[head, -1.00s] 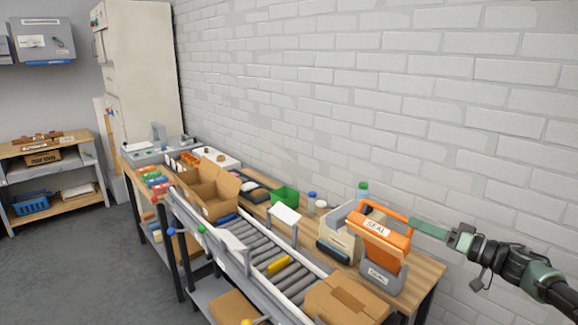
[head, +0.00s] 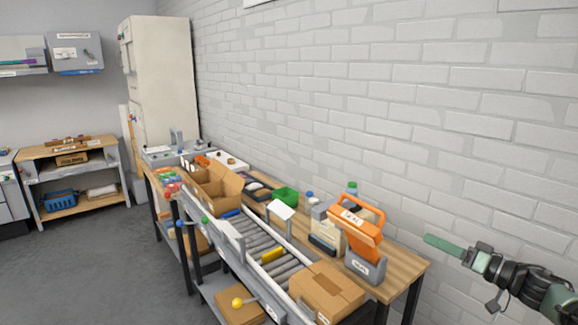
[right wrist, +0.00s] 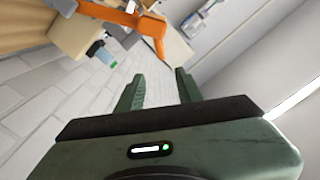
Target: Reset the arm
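My right gripper (head: 428,240) is at the right of the head view, in front of the white brick wall and to the right of the table's end. Its green fingers stand apart with nothing between them in the right wrist view (right wrist: 159,85). It is clear of the orange sealer handle (head: 360,222), which stands upright in a grey holder (head: 366,266). The orange handle also shows in the right wrist view (right wrist: 140,20), beyond the fingers. My left gripper is not in view.
A roller conveyor (head: 248,240) runs along the wooden table (head: 402,262), with an open carton (head: 205,190) at its far end and a closed carton (head: 325,292) at its near end. A yellow item (head: 272,255) lies on the rollers. Floor (head: 90,260) at left is clear.

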